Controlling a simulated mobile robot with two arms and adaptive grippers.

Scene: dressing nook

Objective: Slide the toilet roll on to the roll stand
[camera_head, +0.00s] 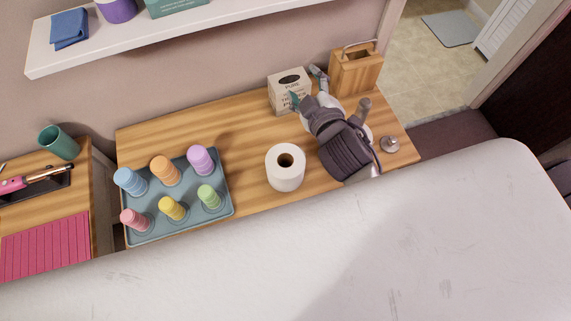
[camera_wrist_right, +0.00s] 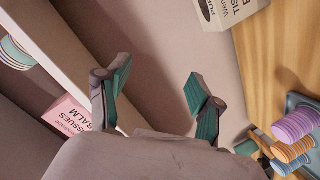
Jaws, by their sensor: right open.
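The white toilet roll (camera_head: 285,173) stands upright on the wooden counter, its core hole facing up. My right gripper (camera_head: 306,87) is open and empty, behind and right of the roll, by the tissue box. Its two teal fingers are spread in the wrist view (camera_wrist_right: 160,92), with nothing between them. A small round silver piece (camera_head: 390,144) stands near the counter's right end. I cannot tell if it is the roll stand; my right arm hides part of the counter beside it. My left gripper is not in view.
A tissue box (camera_head: 283,97) and a wooden handled box (camera_head: 357,74) stand at the back. A tray (camera_head: 228,207) of pastel stacks lies left of the roll. A wall shelf (camera_head: 190,37) hangs above. A white surface (camera_head: 300,265) fills the front.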

